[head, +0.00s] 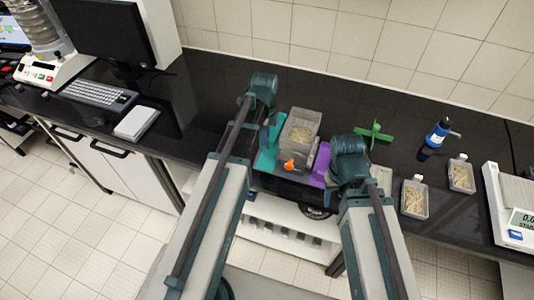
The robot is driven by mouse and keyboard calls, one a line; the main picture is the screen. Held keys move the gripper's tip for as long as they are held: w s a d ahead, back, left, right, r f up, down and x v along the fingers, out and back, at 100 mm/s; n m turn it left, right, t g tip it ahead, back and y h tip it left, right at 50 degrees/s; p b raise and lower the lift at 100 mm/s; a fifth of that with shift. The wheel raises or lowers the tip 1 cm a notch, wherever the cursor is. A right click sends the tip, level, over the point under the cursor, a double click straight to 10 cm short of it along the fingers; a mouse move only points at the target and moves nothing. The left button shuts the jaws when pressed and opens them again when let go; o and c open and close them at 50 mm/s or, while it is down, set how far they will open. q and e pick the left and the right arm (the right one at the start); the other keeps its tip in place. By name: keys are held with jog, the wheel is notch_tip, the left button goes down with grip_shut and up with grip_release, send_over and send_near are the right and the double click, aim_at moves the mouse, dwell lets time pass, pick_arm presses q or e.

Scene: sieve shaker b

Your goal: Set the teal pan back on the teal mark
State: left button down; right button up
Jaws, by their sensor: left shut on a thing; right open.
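A grey see-through pan (300,128) with pale grains in it is at the middle of the bench, between my two arms. A flat teal patch (266,159), which looks like the teal mark, lies at its left and is partly covered. My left gripper (276,130) is at the pan's left side and is shut on it; its fingers are small and partly hidden. My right gripper (332,163) is open, right of the pan near a purple patch (320,165). Whether the pan touches the surface cannot be told.
A small orange piece (289,165) is just in front of the pan. A green cross-shaped object (375,132), a blue bottle (437,134), two trays of grains (414,199) (461,175) and a scale (515,205) stand to the right. A keyboard (98,94) and white box (136,122) are left.

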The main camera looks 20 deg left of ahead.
pick_arm(q)
jog(key=shift+f+b, duration=3.65)
jog(key=shift+f, duration=0.55)
jog(key=shift+f+b, duration=0.6)
jog(key=shift+b, duration=0.05)
jog(key=c, duration=0.8)
grip_release()
jog(key=shift+o, duration=0.2)
jog(key=shift+r, duration=0.2)
notch_tip(320, 180, up, 13)
jog(key=p, duration=1.3)
jog(key=shift+s, duration=0.1)
jog(key=shift+f, duration=0.1)
